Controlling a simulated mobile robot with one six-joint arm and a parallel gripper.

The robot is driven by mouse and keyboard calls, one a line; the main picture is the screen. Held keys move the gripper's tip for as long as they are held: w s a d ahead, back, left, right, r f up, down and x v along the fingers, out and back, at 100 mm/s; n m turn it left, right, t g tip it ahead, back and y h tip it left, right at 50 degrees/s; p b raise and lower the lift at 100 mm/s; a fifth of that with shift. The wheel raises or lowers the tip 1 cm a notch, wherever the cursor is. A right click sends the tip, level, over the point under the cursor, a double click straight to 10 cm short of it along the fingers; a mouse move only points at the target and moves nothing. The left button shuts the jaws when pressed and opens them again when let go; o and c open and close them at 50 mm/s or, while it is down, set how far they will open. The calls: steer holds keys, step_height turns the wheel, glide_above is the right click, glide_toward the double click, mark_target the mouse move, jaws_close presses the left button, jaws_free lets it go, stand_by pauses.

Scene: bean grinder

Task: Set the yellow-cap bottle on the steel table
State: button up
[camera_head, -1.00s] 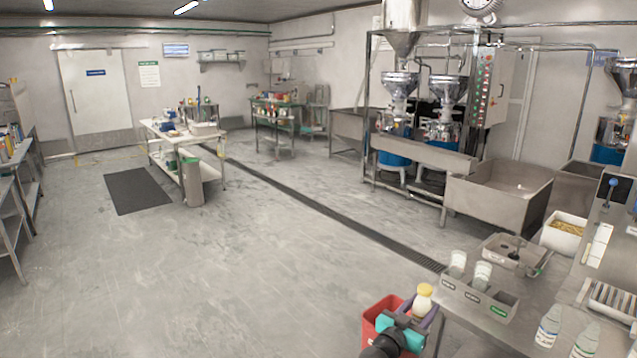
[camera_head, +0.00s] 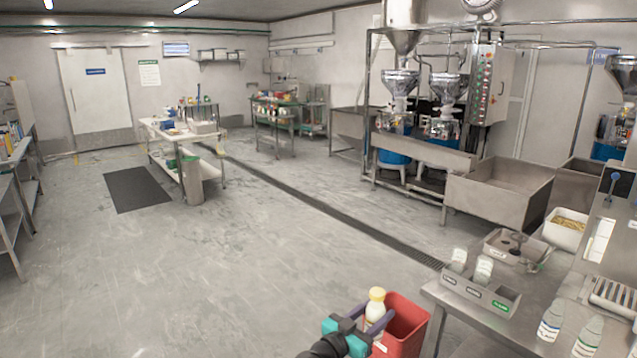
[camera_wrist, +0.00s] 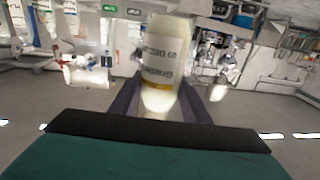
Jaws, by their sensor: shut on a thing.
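The yellow-cap bottle (camera_head: 375,312) is pale, with a yellow cap and a label. My gripper (camera_head: 374,328) is shut on it and holds it upright at the left side of the red bin, left of the steel table (camera_head: 525,322). The wrist view shows the bottle (camera_wrist: 162,60) between the two fingers, upside down in that picture, its label lettering inverted. The steel table is at the lower right, and the bottle is clear of it.
The red bin (camera_head: 408,322) stands by the table's left end. On the table are a steel rack (camera_head: 478,290) with two pale bottles in it, a grey tray (camera_head: 510,246), two clear bottles (camera_head: 550,322) and a white tub (camera_head: 567,228). The open floor lies to the left.

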steer(key=shift+s+d+f+m+g+h, duration=0.3)
steer(key=shift+s+d+m+g+h, duration=0.15)
steer(key=shift+s+d, duration=0.2)
steer(key=shift+s+d+g, duration=0.2)
steer(key=shift+s+g, duration=0.1)
steer(key=shift+g, duration=0.05)
steer(key=shift+s, duration=0.1)
